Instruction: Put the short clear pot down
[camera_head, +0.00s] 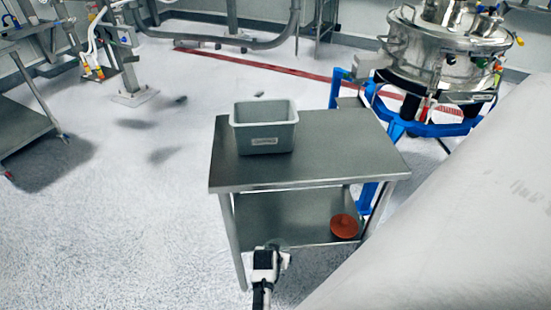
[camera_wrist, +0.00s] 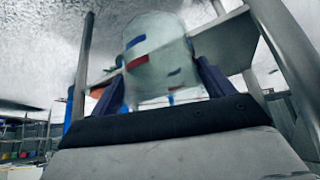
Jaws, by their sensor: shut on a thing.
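The short clear pot (camera_wrist: 157,52) shows in the wrist view, a pale see-through vessel with blue and red marks on it. My gripper (camera_wrist: 160,85) is shut on it, with one dark finger on each side. In the head view my gripper (camera_head: 269,262) is low at the front of the steel table (camera_head: 330,150), near the front edge of its lower shelf (camera_head: 285,222). The pot cannot be made out clearly in the head view. Whether it touches the shelf cannot be told.
A grey labelled bin (camera_head: 264,130) stands on the tabletop's left part; the right part is clear. A red-brown round thing (camera_head: 344,226) lies on the lower shelf's right end; the shelf's left and middle look bare. The steel sifter (camera_head: 445,50) stands behind on a blue frame (camera_head: 397,127).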

